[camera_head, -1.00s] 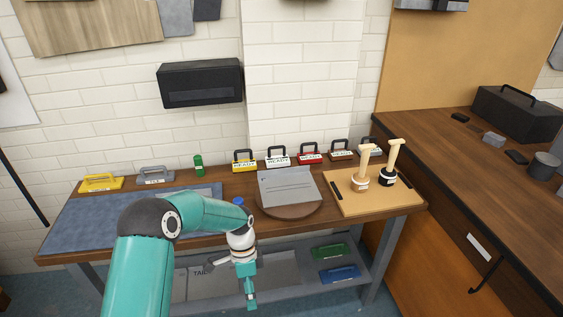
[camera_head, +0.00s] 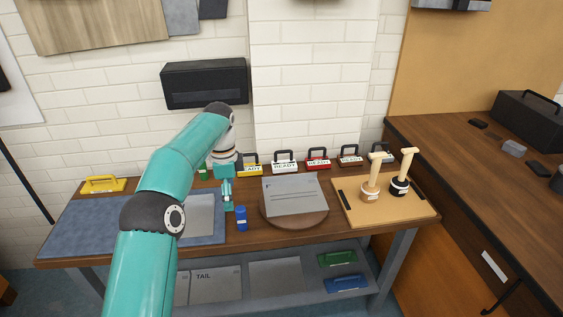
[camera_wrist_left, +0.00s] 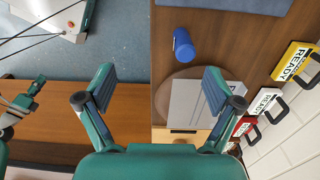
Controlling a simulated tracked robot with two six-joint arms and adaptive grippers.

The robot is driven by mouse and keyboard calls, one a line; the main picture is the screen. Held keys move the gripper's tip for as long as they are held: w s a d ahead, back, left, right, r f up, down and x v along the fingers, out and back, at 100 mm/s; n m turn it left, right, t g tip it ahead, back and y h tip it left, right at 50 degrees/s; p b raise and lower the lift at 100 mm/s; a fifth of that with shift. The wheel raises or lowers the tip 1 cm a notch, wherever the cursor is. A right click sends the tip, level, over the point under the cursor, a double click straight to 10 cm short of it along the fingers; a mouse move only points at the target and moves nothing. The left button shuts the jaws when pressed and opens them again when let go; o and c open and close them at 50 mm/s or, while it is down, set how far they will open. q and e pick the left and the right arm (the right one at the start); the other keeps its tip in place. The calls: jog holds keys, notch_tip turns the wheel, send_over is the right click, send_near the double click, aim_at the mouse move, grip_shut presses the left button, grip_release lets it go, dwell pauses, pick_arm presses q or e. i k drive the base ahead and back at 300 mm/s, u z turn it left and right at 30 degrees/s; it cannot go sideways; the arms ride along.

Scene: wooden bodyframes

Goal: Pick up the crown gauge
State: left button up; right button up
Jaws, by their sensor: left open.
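I cannot tell by sight which object is the crown gauge. A yellow handled block (camera_head: 103,184) is at the back left of the bench. A small blue upright piece (camera_head: 241,218) stands left of the round board; it also shows in the left wrist view (camera_wrist_left: 184,45). A green piece (camera_head: 203,171) is partly hidden behind my left arm. My left gripper (camera_head: 228,195) is open and empty above the bench, just left of and behind the blue piece. In the left wrist view its spread fingers (camera_wrist_left: 158,82) hang over the bench edge. My right gripper is not in view.
A grey plate (camera_head: 290,194) lies on a round wooden board (camera_head: 296,219). Several READY signs (camera_head: 285,166) line the back. Two wooden-handled stamps (camera_head: 371,190) stand on a tan board (camera_head: 420,211). Green (camera_head: 337,259) and blue (camera_head: 346,283) handled blocks lie on the lower shelf.

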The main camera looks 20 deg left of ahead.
aim_at(287, 165)
jog(key=i, duration=1.3)
jog(key=z, duration=0.05)
